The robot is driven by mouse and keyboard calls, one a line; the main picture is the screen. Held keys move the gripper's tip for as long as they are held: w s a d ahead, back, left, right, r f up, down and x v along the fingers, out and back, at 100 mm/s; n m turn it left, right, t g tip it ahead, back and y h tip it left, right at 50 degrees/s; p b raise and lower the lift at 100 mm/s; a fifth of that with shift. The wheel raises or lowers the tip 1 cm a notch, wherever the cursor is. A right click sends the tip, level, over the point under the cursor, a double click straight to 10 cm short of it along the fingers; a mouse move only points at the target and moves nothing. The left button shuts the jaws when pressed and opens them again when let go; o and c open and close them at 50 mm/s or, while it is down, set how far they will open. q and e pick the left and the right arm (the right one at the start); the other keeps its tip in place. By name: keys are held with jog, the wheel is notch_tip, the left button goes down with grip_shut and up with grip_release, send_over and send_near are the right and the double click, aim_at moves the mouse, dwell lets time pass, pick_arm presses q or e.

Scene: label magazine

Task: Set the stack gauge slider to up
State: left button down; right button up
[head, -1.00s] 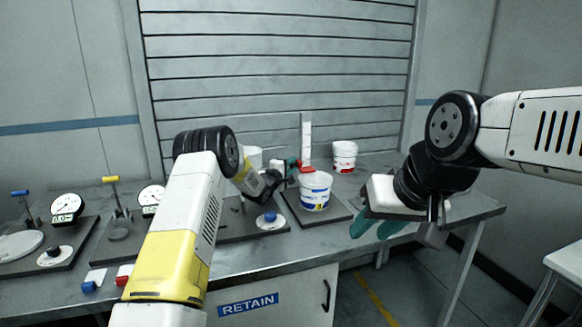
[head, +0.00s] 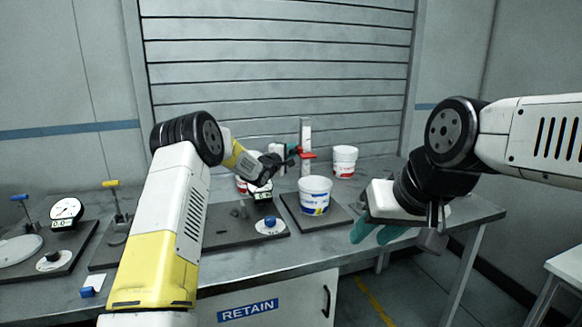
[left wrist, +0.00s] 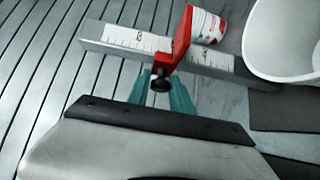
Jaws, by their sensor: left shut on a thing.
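The stack gauge is an upright pale post (head: 305,132) with a printed scale, standing behind a white bucket. Its red slider (head: 309,156) sits partway up the post, with bare post above and below it. In the left wrist view the red slider (left wrist: 182,38) crosses the scale (left wrist: 135,40) and has a black knob (left wrist: 160,84). My left gripper (head: 292,153) is shut on this knob, its teal fingers (left wrist: 161,90) on either side. My right gripper (head: 376,233) is empty, its teal fingers apart, in front of the table's right part.
A white bucket (head: 315,190) stands on a dark plate (head: 335,217) just in front of the gauge. Another bucket (head: 344,160) stands behind to the right. A blue knob (head: 270,221) and dial gauges (head: 66,209) are to the left. The table's right end is clear.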

pick_arm(q)
notch_tip(320, 180, up, 11)
jog(key=shift+r, duration=0.15)
jog(key=shift+a, duration=0.1)
jog(key=c, duration=1.2)
grip_release()
jog(key=shift+r, duration=0.1)
jog(key=shift+c, duration=0.2)
jog(key=shift+s, duration=0.15)
jog(key=v, duration=0.7)
jog(key=shift+s+a, duration=0.15)
jog(key=shift+s, duration=0.1)
